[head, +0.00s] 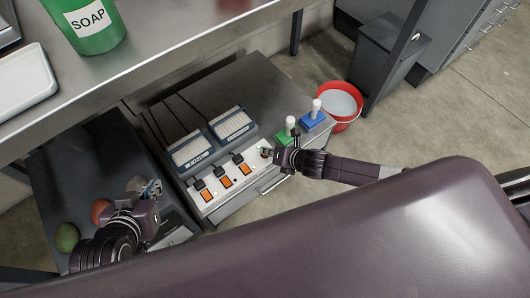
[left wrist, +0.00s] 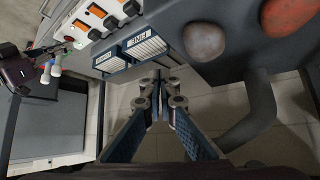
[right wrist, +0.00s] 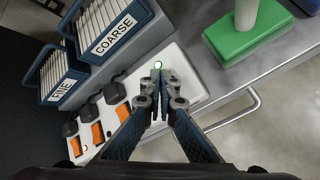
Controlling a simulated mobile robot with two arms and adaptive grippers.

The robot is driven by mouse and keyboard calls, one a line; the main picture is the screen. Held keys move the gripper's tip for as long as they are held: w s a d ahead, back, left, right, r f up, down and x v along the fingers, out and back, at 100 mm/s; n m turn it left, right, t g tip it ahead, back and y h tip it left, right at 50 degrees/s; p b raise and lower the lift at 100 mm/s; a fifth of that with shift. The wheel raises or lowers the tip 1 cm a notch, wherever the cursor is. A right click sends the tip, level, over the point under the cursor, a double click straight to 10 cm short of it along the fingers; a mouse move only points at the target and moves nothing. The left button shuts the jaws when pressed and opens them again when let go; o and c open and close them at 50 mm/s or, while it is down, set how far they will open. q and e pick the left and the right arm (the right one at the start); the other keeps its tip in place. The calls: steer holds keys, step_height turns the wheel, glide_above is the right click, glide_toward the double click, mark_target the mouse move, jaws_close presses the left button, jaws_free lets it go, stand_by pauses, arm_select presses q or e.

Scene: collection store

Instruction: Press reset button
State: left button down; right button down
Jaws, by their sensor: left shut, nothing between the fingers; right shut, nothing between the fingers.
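A white control panel (head: 215,207) with orange rocker switches (head: 226,182) lies on the grey bench. In the head view my right gripper (head: 272,154) covers that end of the panel. My left gripper (head: 146,186) is shut and empty, left of the panel; it also shows in the left wrist view (left wrist: 160,84).
Blue racks marked FINE (right wrist: 62,76) and COARSE (right wrist: 112,32) stand behind the panel. Round fruit-like objects (head: 67,238) lie at left.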

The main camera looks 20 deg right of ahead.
steer(key=shift+r+p, duration=0.5)
steer(key=shift+p, duration=0.05)
arm_select(q)
steer(key=s+a+f+g+y, duration=0.1)
steer(key=s+a+f+g, duration=0.1)
steer(key=s, duration=0.5)
steer(key=shift+s+a+f+g, duration=0.15)
steer(key=shift+a+f+g, duration=0.1)
steer(key=shift+f+g, duration=0.6)
arm_select(e)
steer(key=shift+r, duration=0.1)
